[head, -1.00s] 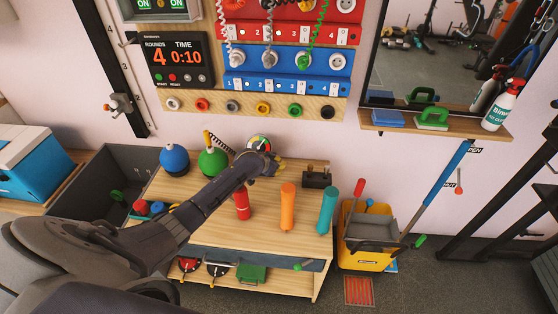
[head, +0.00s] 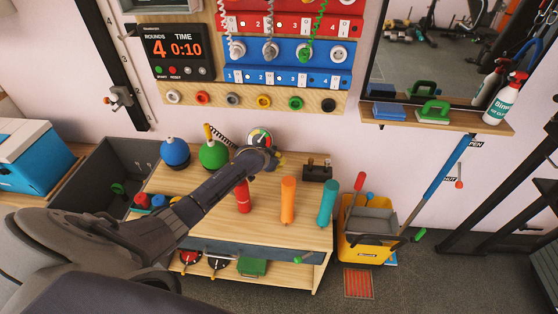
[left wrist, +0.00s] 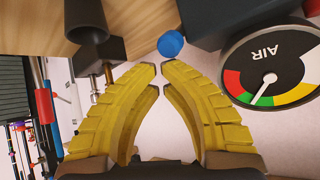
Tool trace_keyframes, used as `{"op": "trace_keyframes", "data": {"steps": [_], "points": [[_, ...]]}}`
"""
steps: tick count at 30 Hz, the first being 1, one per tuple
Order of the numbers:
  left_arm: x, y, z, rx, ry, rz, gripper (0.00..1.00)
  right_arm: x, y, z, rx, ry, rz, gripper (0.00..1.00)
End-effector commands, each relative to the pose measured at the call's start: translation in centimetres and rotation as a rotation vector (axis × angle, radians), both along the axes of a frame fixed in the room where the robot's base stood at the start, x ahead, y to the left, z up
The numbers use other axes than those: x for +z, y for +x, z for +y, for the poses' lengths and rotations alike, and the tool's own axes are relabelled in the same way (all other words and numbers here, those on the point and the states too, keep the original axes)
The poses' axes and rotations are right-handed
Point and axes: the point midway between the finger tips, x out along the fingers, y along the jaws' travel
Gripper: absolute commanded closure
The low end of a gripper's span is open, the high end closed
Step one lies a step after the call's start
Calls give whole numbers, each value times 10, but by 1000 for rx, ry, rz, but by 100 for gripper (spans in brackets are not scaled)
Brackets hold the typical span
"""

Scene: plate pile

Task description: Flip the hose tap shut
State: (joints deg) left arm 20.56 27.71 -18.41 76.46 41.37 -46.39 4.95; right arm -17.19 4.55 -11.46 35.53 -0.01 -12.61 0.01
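I cannot make out the hose tap for certain. A small red-ended lever (head: 459,183) hangs on the wall at the right in the head view, near partly hidden labels ending in "PEN" and "HUT". My left gripper (head: 277,158) is above the back of the wooden bench, by the round air gauge (head: 260,138), far left of that lever. In the left wrist view, its yellow fingers (left wrist: 160,70) curve in with their tips almost meeting, and nothing is held. The gauge (left wrist: 272,75) lies right of the tips, and a blue round knob (left wrist: 171,43) lies just beyond them.
The wooden bench (head: 265,212) carries blue and green balls and red, orange and teal cylinders. A dark block with brass fittings (head: 317,173) stands at its back right. A yellow bucket (head: 365,256) and a blue pole (head: 440,185) stand right of the bench.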

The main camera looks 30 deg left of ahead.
Motion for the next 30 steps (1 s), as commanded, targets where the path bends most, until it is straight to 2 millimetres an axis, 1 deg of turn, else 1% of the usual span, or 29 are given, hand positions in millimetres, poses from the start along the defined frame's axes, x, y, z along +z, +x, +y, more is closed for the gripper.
{"op": "trace_keyframes", "data": {"steps": [13,24,27,30], "points": [[-2,13,5,0,0,0,100,0,0,-1,0,-1,0,100],[-2,14,6,0,0,0,100,0,0,-3,1,-3,0,100],[2,15,6,-1,1,-1,100,0,0,-4,1,-3,0,100],[12,15,6,-1,0,-3,100,0,0,-2,1,-2,0,100]]}}
